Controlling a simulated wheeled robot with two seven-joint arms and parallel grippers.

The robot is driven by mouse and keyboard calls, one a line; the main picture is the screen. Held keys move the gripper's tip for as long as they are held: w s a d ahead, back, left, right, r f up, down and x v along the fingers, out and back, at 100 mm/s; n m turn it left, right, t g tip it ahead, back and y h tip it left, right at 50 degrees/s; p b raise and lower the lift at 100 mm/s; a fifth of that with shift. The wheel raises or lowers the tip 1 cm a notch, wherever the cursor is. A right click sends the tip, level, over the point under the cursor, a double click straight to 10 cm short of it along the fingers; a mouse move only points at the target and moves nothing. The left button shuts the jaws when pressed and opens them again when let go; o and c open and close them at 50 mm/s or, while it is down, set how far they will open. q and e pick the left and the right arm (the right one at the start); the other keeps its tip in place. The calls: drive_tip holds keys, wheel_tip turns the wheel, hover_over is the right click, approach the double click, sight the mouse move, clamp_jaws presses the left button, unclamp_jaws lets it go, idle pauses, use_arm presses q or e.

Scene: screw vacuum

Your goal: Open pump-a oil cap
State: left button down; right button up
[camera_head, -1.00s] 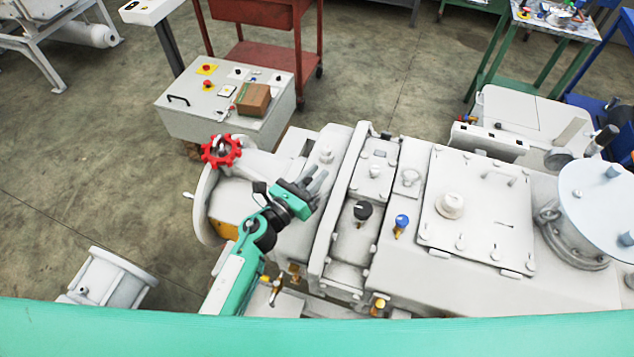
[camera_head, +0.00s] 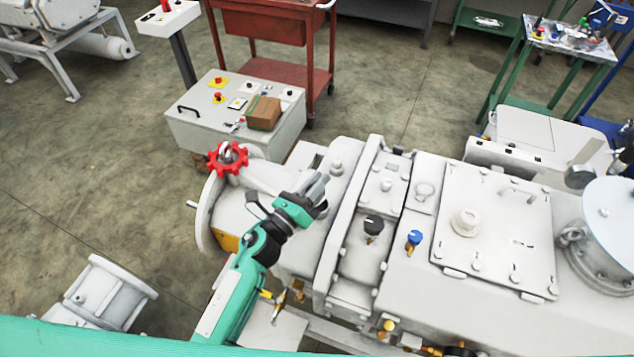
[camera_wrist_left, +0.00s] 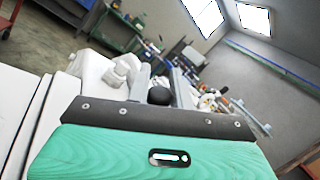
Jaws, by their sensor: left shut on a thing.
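A large white pump (camera_head: 400,260) fills the middle and right of the head view. On its top stand a black knob (camera_head: 373,224) and a blue-topped fitting (camera_head: 414,237). A pale round cap (camera_head: 465,222) sits on a bolted cover plate. No label shows which is the oil cap. My left gripper (camera_head: 316,187) is above the pump's left part, left of the black knob and apart from it. In the left wrist view a dark round thing (camera_wrist_left: 160,96) is between its fingers; what it is I cannot tell. My right gripper is out of view.
A red handwheel (camera_head: 228,158) stands at the pump's left end. Behind it are a control box (camera_head: 190,125) with a brown block (camera_head: 264,114) on it and a red cart (camera_head: 262,68). A white flanged part (camera_head: 105,292) stands at lower left.

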use_arm(q)
drive_tip(key=c, duration=1.3)
unclamp_jaws()
drive_tip(key=shift+s+a+f, duration=0.1)
drive_tip(key=shift+s+a, duration=0.05)
drive_tip(key=shift+s, duration=0.05)
drive_tip(key=b+v, duration=0.4)
drive_tip(key=v, duration=0.8)
drive_tip(key=shift+s+a, duration=0.35)
drive_tip(key=shift+s, duration=0.25)
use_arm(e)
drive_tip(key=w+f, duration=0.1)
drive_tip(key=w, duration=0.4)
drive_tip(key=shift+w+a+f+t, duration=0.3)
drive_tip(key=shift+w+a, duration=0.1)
